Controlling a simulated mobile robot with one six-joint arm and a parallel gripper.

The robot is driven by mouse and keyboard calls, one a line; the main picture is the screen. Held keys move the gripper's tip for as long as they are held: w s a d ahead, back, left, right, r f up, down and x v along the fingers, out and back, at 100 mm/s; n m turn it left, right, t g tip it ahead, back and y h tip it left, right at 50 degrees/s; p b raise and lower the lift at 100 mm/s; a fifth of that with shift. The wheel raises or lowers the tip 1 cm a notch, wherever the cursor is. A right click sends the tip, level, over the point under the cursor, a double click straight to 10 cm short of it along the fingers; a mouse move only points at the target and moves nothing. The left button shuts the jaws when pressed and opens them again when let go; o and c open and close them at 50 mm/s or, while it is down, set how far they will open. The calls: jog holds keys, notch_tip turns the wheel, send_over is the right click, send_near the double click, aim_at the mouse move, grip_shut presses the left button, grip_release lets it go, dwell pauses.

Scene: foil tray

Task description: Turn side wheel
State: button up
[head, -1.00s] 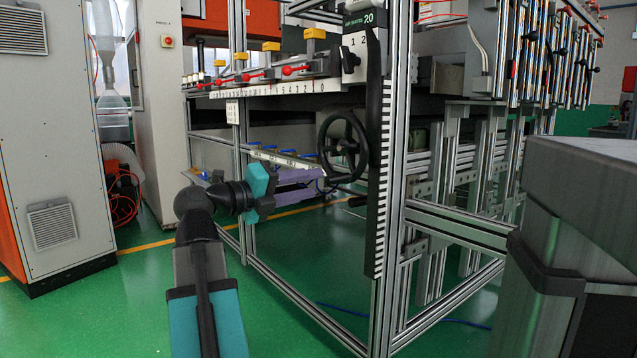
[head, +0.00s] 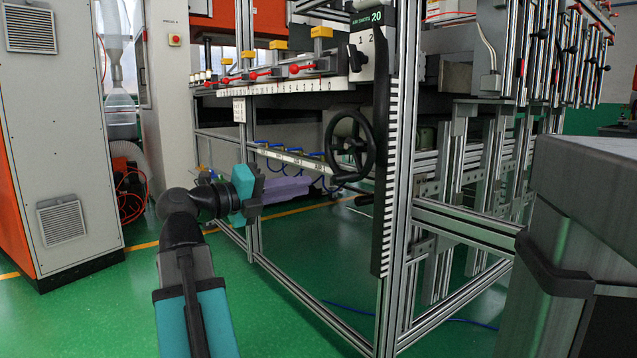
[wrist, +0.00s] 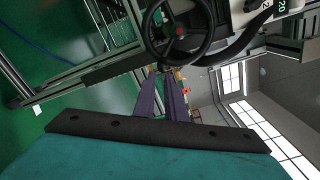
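The side wheel (head: 351,147) is a black spoked handwheel on the near corner of the metal frame, below the numbered rail. In the wrist view the wheel (wrist: 180,30) fills the top middle, with a reddish spot at its hub. My gripper (head: 308,186) has a teal body and purple fingers. It is left of and slightly below the wheel, apart from it in the head view. In the wrist view the fingers (wrist: 164,73) point at the lower rim, with a narrow gap between them and nothing held. The exact distance to the rim is unclear.
A black vertical scale with white marks (head: 385,180) stands just right of the wheel. The aluminium frame (head: 310,300) surrounds the lower area. A grey cabinet (head: 60,130) is at left, and a dark metal block (head: 590,190) at near right. Green floor is clear in front.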

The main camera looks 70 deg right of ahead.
jog(key=shift+w+d+p, duration=0.1)
jog(key=shift+w+p, duration=0.2)
jog(key=shift+w, duration=0.05)
grip_shut()
jog(key=w+f+n+t+y+p, duration=0.1)
jog(key=w+f+n+t+p, duration=0.2)
jog(key=w+f+n+p, duration=0.5)
jog(key=w+f+n+t+p, duration=0.35)
jog(key=w+n+p, duration=0.35)
jog(key=w, duration=0.4)
jog(key=w+a+f+n+t+y+p, duration=0.3)
jog(key=w+a+f+n+y+p, duration=0.2)
jog(key=w+a+f+n+p, duration=0.75)
jog(key=s+a+f+n+y+p, duration=0.2)
jog(key=a+f+n+p, duration=0.15)
jog(key=a+p, duration=0.35)
jog(key=s+a+f+n+g+y+p, duration=0.1)
jog(key=s+a+f+n+p, duration=0.1)
jog(key=a+n+p, duration=0.45)
jog(key=s+a+f+n+y+p, duration=0.2)
jog(key=a+f+p, duration=0.15)
jog(key=a, duration=0.65)
jog(key=s+a+r+n+g+y+p, duration=0.1)
jog(key=s+a+n+g+y+p, duration=0.2)
jog(key=s+a+n+p, duration=0.6)
jog(key=s+a+p, duration=0.6)
jog(key=s+a, duration=0.2)
jog(key=shift+a+r, duration=0.15)
jog(key=shift+a, duration=0.15)
